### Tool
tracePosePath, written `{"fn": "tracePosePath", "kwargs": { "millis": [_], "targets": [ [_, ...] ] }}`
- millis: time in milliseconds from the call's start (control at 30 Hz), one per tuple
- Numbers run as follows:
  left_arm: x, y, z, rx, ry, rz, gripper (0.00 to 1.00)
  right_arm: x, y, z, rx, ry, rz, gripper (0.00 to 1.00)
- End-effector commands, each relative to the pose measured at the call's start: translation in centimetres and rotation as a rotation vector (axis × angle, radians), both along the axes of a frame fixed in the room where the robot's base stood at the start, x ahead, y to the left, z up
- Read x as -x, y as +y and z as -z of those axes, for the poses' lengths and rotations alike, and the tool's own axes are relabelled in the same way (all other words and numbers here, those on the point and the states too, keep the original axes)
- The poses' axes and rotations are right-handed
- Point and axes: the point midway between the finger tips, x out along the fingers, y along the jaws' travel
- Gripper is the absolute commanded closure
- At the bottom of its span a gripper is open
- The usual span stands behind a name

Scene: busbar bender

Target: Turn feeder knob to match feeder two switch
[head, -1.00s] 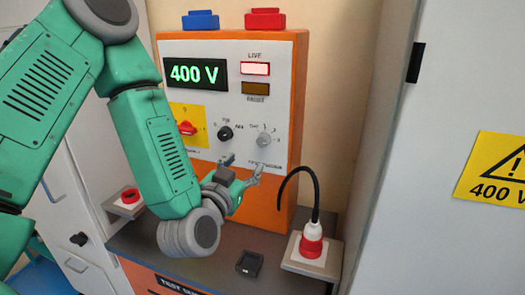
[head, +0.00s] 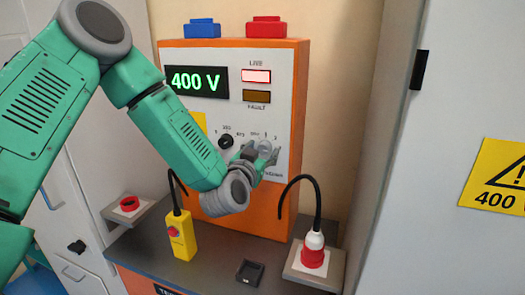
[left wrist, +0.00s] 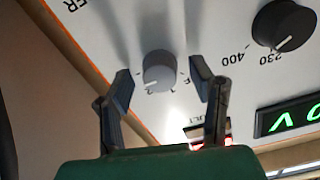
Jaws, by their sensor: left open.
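The grey knob (head: 264,146) is on the right of the white panel face (head: 210,55). In the left wrist view the grey knob (left wrist: 159,68) has a pale pointer line toward its lower left; the small marks around it are hard to read. My left gripper (head: 261,155) is at this knob in the head view. In the left wrist view my left gripper (left wrist: 161,78) is open, with one finger on each side of the knob and gaps to both. My right gripper is not in view.
A black knob (head: 226,141) sits left of the grey one. The display (head: 197,80) reads 400 V and the live lamp (head: 256,76) is lit. A yellow box (head: 182,236), black holder (head: 249,271) and red-and-white plug (head: 313,250) are on the bench below.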

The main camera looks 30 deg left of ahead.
Motion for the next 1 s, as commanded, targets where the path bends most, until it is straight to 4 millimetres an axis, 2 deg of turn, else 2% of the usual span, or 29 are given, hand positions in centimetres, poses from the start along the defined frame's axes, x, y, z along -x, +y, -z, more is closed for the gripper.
{"fn": "tracePosePath", "kwargs": {
  "millis": [100, 133, 233, 267, 667, 1000],
  "targets": [
    [0.0, 0.0, 0.0, 0.0, 0.0, 0.0, 0.51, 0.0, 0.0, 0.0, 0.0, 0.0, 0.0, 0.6],
    [0.0, 0.0, 0.0, 0.0, 0.0, 0.0, 0.58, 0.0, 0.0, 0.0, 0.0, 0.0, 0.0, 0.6],
    [0.0, 0.0, 0.0, 0.0, 0.0, 0.0, 0.93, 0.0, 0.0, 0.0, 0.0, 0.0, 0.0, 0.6],
    [0.0, 0.0, 0.0, 0.0, 0.0, 0.0, 1.0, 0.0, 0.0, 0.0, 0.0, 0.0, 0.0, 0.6],
    [0.0, 0.0, 0.0, 0.048, -0.013, -0.002, 0.99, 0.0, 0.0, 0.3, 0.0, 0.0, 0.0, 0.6],
    [0.0, 0.1, 0.1, 0.279, -0.069, -0.002, 0.99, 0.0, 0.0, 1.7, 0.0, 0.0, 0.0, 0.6]
  ]
}}
